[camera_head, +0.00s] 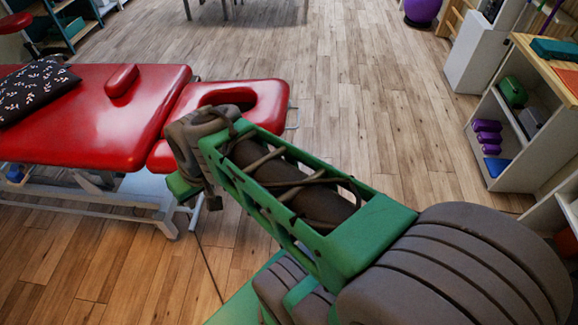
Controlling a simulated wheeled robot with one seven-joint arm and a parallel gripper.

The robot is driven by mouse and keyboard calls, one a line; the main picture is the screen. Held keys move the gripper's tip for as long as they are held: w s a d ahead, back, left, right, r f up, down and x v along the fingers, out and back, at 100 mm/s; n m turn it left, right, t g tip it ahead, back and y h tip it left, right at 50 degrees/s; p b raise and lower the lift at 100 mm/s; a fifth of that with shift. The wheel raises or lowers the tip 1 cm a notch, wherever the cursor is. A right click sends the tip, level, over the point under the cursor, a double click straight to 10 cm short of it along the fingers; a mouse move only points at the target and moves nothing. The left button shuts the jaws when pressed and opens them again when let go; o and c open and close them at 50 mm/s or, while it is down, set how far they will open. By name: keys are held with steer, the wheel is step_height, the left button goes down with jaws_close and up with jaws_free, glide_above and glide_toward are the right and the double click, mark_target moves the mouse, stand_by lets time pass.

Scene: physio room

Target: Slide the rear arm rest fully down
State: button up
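The red treatment table (75,120) is at the left. Its head section (270,100) has a face opening and is partly hidden behind my arm. A small red padded rest (122,80) is at the table's far side, left of the head section; it looks like the rear arm rest, angled along the edge. How it is mounted is hidden. The end of my arm is over the near side of the head section. Only a green part of my gripper (183,188) shows low beside that edge; its fingertips cannot be made out, and I see nothing held.
A patterned black cushion (36,88) lies on the table's left part. The white table frame (150,207) stands below. Shelves (517,125) with purple and green items line the right. A purple ball (422,10) is at the back. Wooden floor (340,80) beyond the table is clear.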

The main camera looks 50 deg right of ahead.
steer(key=w+d+f+m+t+y+b, duration=0.1)
steer(key=w+d+f+m+t+b, duration=0.25)
steer(key=d+f+b, duration=0.5)
steer(key=w+d+f+m+t+y+b, duration=0.15)
steer(key=w+d+f+m+b, duration=0.3)
steer(key=f, duration=0.75)
steer(key=s+d+f+m+t+h+b, duration=0.1)
steer(key=s+d+m+t+h+b, duration=0.25)
steer(key=d, duration=0.45)
steer(key=s+d+m+t+h+b, duration=0.25)
steer(key=d+m+b, duration=0.25)
steer(key=d, duration=0.3)
steer(key=shift+t+y, duration=0.25)
steer(key=shift+t, duration=0.15)
steer(key=b+x, duration=0.1)
steer(key=x, duration=0.5)
steer(key=shift+w+a+f+b, duration=0.15)
steer(key=shift+w+b, duration=0.25)
steer(key=shift+c, duration=0.5)
jaws_close()
